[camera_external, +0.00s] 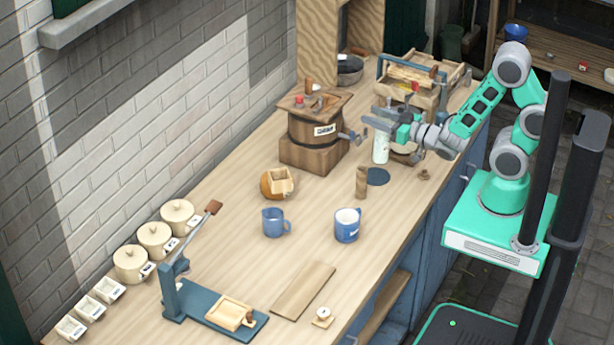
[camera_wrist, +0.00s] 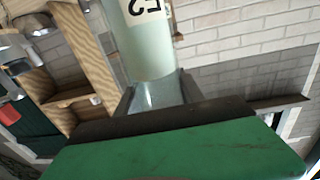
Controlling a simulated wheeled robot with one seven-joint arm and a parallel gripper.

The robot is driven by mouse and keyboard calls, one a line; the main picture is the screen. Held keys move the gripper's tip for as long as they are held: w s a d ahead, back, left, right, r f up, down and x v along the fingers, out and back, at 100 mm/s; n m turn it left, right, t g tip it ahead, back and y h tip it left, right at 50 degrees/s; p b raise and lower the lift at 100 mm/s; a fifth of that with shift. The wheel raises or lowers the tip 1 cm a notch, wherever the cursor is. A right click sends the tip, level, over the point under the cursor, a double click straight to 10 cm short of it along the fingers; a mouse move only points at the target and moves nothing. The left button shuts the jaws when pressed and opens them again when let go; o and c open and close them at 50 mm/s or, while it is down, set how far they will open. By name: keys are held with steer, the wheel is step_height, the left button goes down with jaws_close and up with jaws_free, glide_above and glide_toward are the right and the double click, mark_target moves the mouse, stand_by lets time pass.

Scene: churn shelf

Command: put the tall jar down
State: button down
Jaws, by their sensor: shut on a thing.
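The tall jar (camera_external: 381,148) is a pale, slim cylinder with a label, upright near the back right of the counter in the external view. My gripper (camera_external: 382,124) is shut on its upper part from the right. In the wrist view the jar (camera_wrist: 148,50) stands between my fingers (camera_wrist: 156,92), with dark lettering on its label. A dark blue round mat (camera_external: 377,176) lies on the counter just in front of the jar's foot. I cannot tell whether the jar's base touches the counter.
A wooden churn (camera_external: 316,135) stands left of the jar, its crank pointing toward it. A small wooden block (camera_external: 361,182) stands beside the mat. A wooden crate (camera_external: 412,90) is behind my gripper. Two blue mugs (camera_external: 274,222) (camera_external: 347,225) are nearer. Counter between mugs and mat is fairly clear.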

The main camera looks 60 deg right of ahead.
mark_target(384, 147)
steer(key=shift+n+y, duration=0.5)
steer(key=shift+y, duration=0.1)
steer(key=s+f+b, duration=0.1)
steer(key=f, duration=0.2)
steer(key=s+f+b, duration=0.1)
steer(key=f, duration=0.2)
steer(key=s+f+b, duration=0.1)
steer(key=f, duration=0.2)
steer(key=shift+s+d+f+b, duration=0.15)
steer(key=shift+d+f+b, duration=0.15)
steer(key=shift+d+f, duration=0.1)
steer(key=shift+f, duration=0.2)
steer(key=c, duration=0.7)
jaws_free()
